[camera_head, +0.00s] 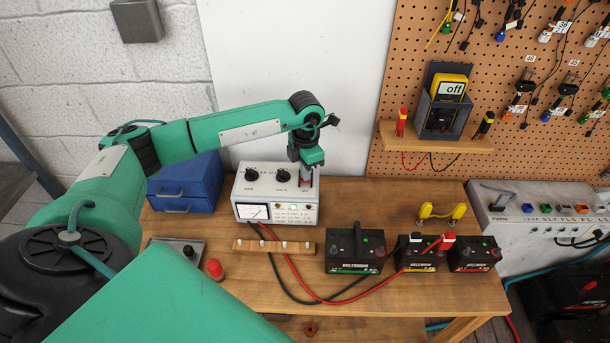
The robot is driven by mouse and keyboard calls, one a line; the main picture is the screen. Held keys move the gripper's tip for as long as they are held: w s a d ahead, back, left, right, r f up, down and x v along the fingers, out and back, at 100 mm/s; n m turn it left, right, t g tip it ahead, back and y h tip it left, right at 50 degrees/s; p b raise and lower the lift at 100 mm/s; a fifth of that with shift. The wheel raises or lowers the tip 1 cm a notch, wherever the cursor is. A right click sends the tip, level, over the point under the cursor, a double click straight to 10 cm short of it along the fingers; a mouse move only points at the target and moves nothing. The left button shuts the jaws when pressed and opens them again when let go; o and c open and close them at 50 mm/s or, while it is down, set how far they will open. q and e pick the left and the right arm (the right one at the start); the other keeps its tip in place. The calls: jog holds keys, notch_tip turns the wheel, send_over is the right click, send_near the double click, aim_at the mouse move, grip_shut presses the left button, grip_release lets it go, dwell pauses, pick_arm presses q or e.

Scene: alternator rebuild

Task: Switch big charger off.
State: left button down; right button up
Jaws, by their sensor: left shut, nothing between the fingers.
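The big charger (251,190) is a white box on the wooden table, with two black knobs, a meter and small marked controls on its front. My left gripper (307,181) points down at the upper right of the charger's face, by the third control, with a label that seems to read "OFF". Its fingers are shut with nothing between them. They cover most of that control, so its position and any contact are hard to tell. My right gripper is not in view.
A blue drawer box (187,180) stands left of the charger. A wooden strip with white pegs (272,246) lies in front. Black batteries (354,249) stand to the right, with red and black cables crossing the table. A multimeter (450,89) reading "off" sits on a shelf.

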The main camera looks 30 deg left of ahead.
pick_arm(q)
jog(key=shift+f, duration=0.2)
jog(key=shift+r, duration=0.15)
notch_tip(320, 180, up, 7)
jog(key=p, duration=0.2)
jog(key=shift+p, duration=0.4)
dwell(0.6)
